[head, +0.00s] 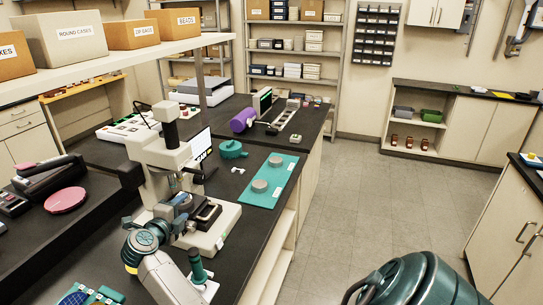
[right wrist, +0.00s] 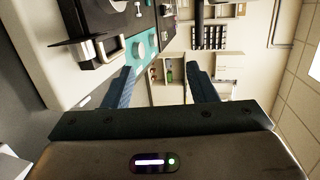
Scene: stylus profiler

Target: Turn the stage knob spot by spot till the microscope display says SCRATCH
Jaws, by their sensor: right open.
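The microscope (head: 165,155) is a pale instrument with a dark eyepiece tube, standing on the dark bench. Its stage (head: 207,213) carries a black frame. A small light display panel (head: 201,146) stands behind it, and its text is too small to read. My right gripper (head: 182,203) is close in front of the microscope, beside the stage. In the right wrist view the jaws (right wrist: 160,85) are apart with nothing between them, and the black stage frame (right wrist: 110,48) is to their left. I cannot make out the stage knob. My left gripper is not in view.
A teal mat (head: 267,188) with grey discs lies right of the microscope. A teal pot-like object (head: 231,150) and a purple cylinder (head: 243,119) stand behind. A pink disc (head: 66,199) is at left. A shelf of boxes (head: 90,75) overhangs the bench.

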